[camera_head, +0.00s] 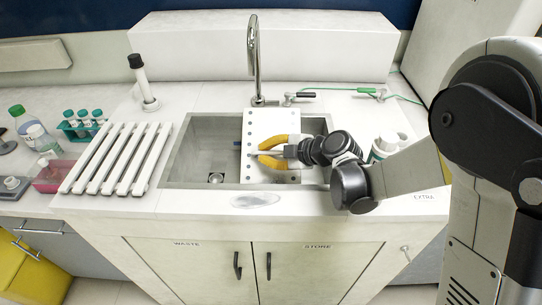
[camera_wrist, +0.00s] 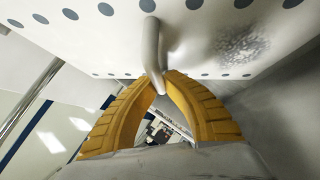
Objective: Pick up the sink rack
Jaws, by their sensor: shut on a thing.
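The sink rack looks like a white perforated panel (camera_head: 258,120) standing across the right part of the sink. In the wrist view the panel (camera_wrist: 100,42) fills the top, with rows of dark holes and a grey peg (camera_wrist: 151,45) sticking out of it. My gripper (camera_head: 258,152) is in front of the panel, with its yellow fingers closed together. In the wrist view my gripper (camera_wrist: 160,82) is shut on the end of that peg. The panel's lower edge and back are hidden in the head view.
The sink basin (camera_head: 200,150) is open left of the panel, below a tall faucet (camera_head: 254,60). White slats (camera_head: 118,160) lie on the left counter near a tube rack (camera_head: 82,125) and bottles. White containers (camera_head: 385,145) stand right of the sink behind my arm.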

